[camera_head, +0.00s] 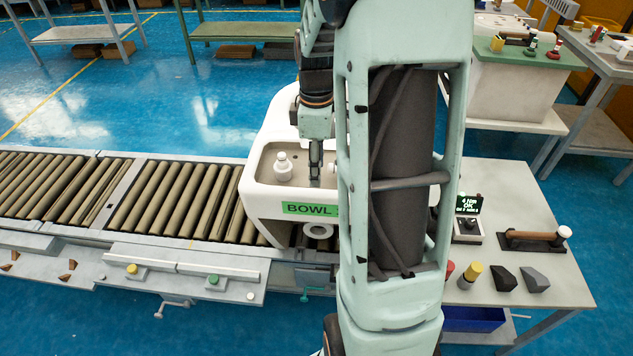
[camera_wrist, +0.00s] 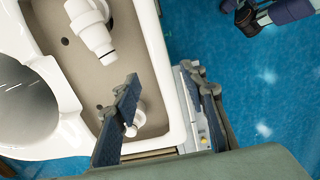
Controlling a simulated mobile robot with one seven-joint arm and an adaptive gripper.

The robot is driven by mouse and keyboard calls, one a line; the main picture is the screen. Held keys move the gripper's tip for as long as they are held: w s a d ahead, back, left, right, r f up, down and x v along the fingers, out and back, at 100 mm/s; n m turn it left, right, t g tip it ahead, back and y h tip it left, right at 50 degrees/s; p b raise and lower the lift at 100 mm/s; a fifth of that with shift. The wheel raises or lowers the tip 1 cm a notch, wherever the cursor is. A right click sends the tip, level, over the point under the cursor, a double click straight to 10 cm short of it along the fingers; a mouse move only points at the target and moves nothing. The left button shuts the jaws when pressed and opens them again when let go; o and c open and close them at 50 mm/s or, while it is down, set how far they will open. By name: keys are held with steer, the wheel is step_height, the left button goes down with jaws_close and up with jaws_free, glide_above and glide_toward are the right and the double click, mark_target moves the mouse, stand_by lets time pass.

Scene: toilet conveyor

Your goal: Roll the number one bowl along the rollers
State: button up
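The white toilet bowl (camera_head: 262,205) sits on the roller conveyor (camera_head: 160,200), at its right visible end. Its green label (camera_head: 308,209) reads "BOWL"; my arm hides the rest, so I cannot read a number. My gripper (camera_head: 315,165) points down at the bowl's recessed beige deck. In the wrist view my gripper (camera_wrist: 161,76) is open, one finger over the recess beside a small white fitting and the other beyond the white rim (camera_wrist: 158,60). A gap shows between the fingers and the rim; contact is not clear.
Bare rollers extend left of the bowl. A control ledge with a yellow button (camera_head: 132,268) and a green button (camera_head: 212,280) runs along the conveyor's front. A side table (camera_head: 520,210) at right holds a small display (camera_head: 468,203), a handled tool (camera_head: 535,239) and dark blocks.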

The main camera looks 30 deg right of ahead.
steer(key=shift+r, duration=1.55)
